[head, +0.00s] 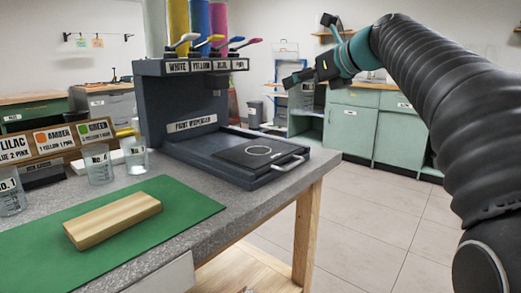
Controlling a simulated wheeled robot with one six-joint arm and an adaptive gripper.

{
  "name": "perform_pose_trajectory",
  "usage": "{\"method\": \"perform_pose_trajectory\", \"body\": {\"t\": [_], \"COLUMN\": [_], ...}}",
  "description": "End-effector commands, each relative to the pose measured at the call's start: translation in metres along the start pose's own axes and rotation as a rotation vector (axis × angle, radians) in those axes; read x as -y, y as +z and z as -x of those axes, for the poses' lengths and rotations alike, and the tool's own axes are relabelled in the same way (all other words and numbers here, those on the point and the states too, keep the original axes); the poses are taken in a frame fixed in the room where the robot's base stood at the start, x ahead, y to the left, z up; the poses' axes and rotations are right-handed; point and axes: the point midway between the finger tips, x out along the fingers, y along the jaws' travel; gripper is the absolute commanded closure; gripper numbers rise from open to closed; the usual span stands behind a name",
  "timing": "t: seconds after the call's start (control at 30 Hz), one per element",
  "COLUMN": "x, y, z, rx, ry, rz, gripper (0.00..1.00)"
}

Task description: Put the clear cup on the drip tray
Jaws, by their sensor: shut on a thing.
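My gripper (306,78) is raised in the upper right of the head view, high beyond and to the right of the paint dispenser. It is shut on what looks like a clear cup (304,98), faint against the green cabinets behind it. The drip tray (238,155) is the dark flat plate at the dispenser's base, with a white ring marked on it and a metal handle at its front right. Nothing stands on the tray. My gripper is well apart from it.
The paint dispenser (153,112) has several coloured tubes and levers above the tray. Clear cups (98,172), (135,162), (10,200) stand on the bench at left. A wooden block (113,219) lies on a green mat (180,197). Open floor is right of the bench.

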Motion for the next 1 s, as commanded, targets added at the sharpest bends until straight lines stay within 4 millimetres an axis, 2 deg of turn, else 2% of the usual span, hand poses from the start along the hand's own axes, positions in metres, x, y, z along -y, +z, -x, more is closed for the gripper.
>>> {"method": "perform_pose_trajectory", "body": {"t": [0.07, 0.17, 0.5, 0.7, 0.87, 1.0], "x": [0.002, -0.003, -0.035, -0.050, -0.054, -0.054], "y": [0.001, -0.002, -0.017, -0.022, -0.023, -0.034], "z": [0.006, -0.001, -0.070, -0.102, -0.111, -0.116], "rx": [0.006, 0.008, 0.007, 0.007, 0.008, 0.007], "ry": [0.011, 0.020, 0.020, 0.018, 0.015, 0.016], "rz": [0.008, 0.014, 0.013, 0.013, 0.013, 0.011], "gripper": [0.71, 0.71, 0.71, 0.71, 0.71, 0.71]}}
